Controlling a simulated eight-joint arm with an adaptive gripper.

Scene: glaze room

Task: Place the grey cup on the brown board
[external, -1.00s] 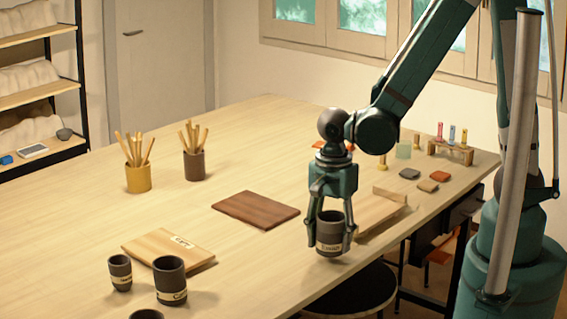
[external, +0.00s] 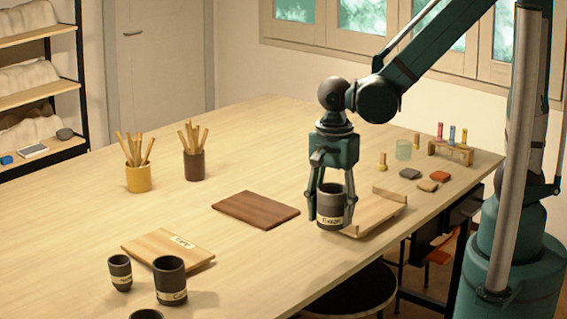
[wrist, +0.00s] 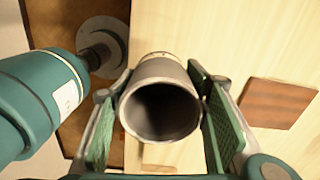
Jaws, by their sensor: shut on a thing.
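The grey cup (external: 331,205) is a dark cylinder with a pale label, upright between the fingers of my gripper (external: 331,208). My gripper is shut on it. In the wrist view the open mouth of the cup (wrist: 160,108) faces the camera, between the green finger pads of my gripper (wrist: 162,112). The cup is held close above the table near its front edge; the exact gap under it cannot be told. The brown board (external: 257,209) lies flat and bare on the table, left of the cup. It also shows at the right in the wrist view (wrist: 277,103).
A light wooden tray (external: 375,214) lies just right of the cup. A labelled light board (external: 165,249) and several dark cups, one of them large (external: 170,281), are at front left. Two tool pots, one yellow (external: 138,178), stand further back. Table between is clear.

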